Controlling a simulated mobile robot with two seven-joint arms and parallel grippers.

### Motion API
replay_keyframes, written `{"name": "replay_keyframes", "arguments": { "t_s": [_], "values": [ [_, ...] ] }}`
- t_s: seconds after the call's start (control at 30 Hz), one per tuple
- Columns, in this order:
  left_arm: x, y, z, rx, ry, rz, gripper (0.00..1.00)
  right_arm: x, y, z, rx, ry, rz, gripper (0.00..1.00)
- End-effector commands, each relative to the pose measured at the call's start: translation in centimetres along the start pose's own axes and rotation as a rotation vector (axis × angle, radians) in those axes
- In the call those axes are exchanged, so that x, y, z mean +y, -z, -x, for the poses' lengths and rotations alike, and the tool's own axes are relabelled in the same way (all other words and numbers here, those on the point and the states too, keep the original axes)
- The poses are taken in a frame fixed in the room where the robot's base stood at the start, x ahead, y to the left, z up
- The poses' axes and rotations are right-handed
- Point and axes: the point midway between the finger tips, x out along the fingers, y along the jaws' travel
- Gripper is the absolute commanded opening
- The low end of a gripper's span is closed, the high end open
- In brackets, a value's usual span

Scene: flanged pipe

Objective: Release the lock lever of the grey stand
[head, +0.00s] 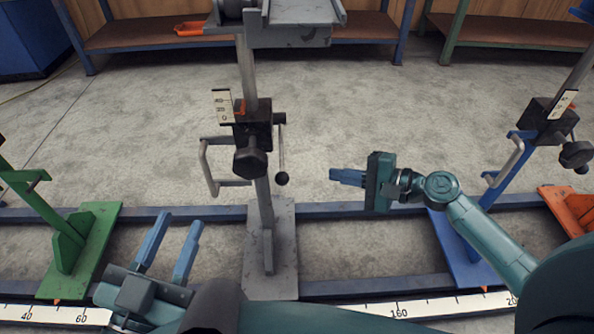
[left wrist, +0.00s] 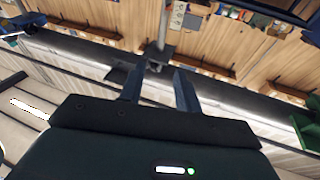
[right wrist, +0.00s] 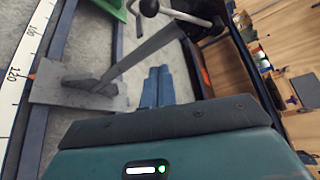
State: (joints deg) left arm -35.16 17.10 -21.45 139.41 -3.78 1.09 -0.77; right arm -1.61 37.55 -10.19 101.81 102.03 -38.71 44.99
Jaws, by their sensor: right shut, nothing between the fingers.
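The grey stand (head: 270,270) stands upright at the middle of the head view. A black clamp block (head: 258,132) sits on its post, with a dark knob (head: 250,162) in front and a grey loop handle (head: 207,165) at left. A thin lever (head: 281,150) hangs down at the block's right, ending in a black ball (head: 282,178). My right gripper (head: 333,175) is shut and empty, to the right of the ball and apart from it. In the right wrist view the stand's base (right wrist: 75,92) shows. My left gripper (head: 181,218) is open and empty, low left of the stand.
A green stand (head: 80,245) is at left and a blue stand (head: 465,255) at right. Blue rails (head: 340,209) cross the floor, with a white scale strip (head: 350,312) in front. A grey cradle (head: 300,15) tops the post. Open floor lies behind.

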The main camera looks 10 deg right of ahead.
Motion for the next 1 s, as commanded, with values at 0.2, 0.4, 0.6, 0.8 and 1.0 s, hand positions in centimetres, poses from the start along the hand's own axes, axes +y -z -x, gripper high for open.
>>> {"name": "replay_keyframes", "arguments": {
  "t_s": [0.2,0.4,0.6,0.8,1.0],
  "values": [
    [0.1,-0.1,0.0,0.005,-0.001,0.006,0.33,0.1,0.1,-1.5,-0.001,0.002,0.001,0.00],
    [0.2,-0.4,0.0,0.013,-0.006,0.028,0.33,0.0,0.1,-5.5,-0.003,0.003,0.003,0.00],
    [0.3,-0.8,0.1,0.026,-0.009,0.038,0.33,0.1,0.1,-9.8,-0.002,0.003,0.002,0.00],
    [-0.1,1.3,-0.7,0.074,-0.017,0.015,0.33,-0.1,-2.5,-9.1,-0.001,-0.002,0.002,0.00],
    [0.3,0.4,0.0,0.028,-0.016,0.034,0.33,0.0,-3.6,-8.7,0.001,0.000,0.001,0.00]
  ]
}}
